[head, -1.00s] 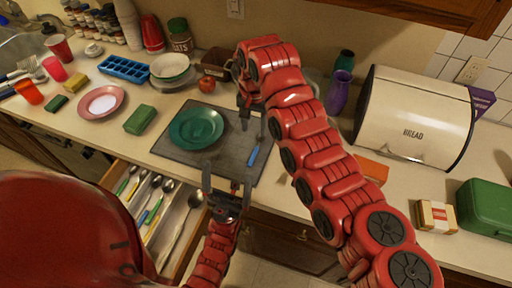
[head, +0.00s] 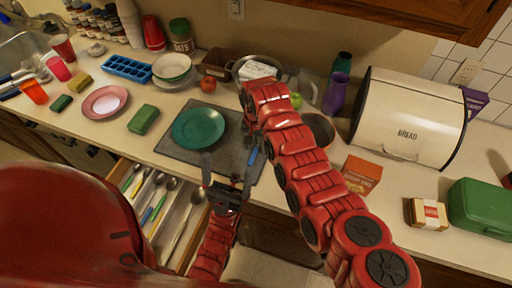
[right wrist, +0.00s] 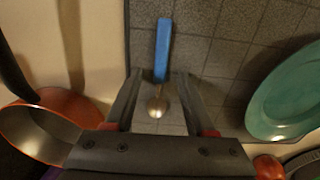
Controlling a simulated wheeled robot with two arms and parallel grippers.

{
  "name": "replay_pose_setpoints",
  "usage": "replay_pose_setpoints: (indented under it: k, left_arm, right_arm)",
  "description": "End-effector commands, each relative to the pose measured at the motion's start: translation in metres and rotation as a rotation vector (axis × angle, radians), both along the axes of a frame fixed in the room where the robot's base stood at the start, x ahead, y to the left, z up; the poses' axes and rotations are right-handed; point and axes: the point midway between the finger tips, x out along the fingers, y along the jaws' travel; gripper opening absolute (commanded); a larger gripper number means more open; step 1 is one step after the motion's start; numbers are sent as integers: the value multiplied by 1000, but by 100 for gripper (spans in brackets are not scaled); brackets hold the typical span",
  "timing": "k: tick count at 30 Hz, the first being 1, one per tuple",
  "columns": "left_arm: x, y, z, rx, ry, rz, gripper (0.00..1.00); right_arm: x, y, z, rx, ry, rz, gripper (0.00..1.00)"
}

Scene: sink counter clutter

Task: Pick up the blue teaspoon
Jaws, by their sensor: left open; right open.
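The blue teaspoon lies on the dark grey mat (head: 185,155). Its blue handle (head: 252,156) shows in the head view, right of the teal plate (head: 198,127). In the right wrist view the teaspoon (right wrist: 162,50) points its handle away, and its metal bowl lies between the fingertips of my right gripper (right wrist: 156,92). That gripper is open, apart from the spoon on both sides; its height above it is unclear. My left gripper (head: 226,185) is open and empty near the counter's front edge.
An open drawer (head: 175,250) holds several spoons with coloured handles. A pan with an orange outside (right wrist: 40,130) stands left of the mat in the right wrist view. The bread box (head: 412,115), an orange box (head: 362,173) and a purple vase (head: 335,93) stand right of my arm.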

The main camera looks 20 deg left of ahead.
Motion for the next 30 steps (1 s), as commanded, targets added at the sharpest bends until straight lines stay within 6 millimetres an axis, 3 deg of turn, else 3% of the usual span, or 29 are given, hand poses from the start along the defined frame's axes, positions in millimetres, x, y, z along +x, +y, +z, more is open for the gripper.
replay_pose_setpoints:
  k: [1, 10, 24, 30]
  left_arm:
    - [0, 0, 0, 0, 0, 0, 100]
    - [0, 0, 0, 0, 0, 0, 100]
    - [0, 0, -1, 0, 0, 0, 100]
    - [0, 0, -10, 0, 0, 0, 100]
  right_arm:
    - [0, 0, 0, 0, 0, 0, 55]
    - [0, 0, 0, 0, 0, -1, 1]
    - [0, 0, 1, 0, 0, -1, 0]
    - [1, 0, 14, 1, -2, -1, 0]
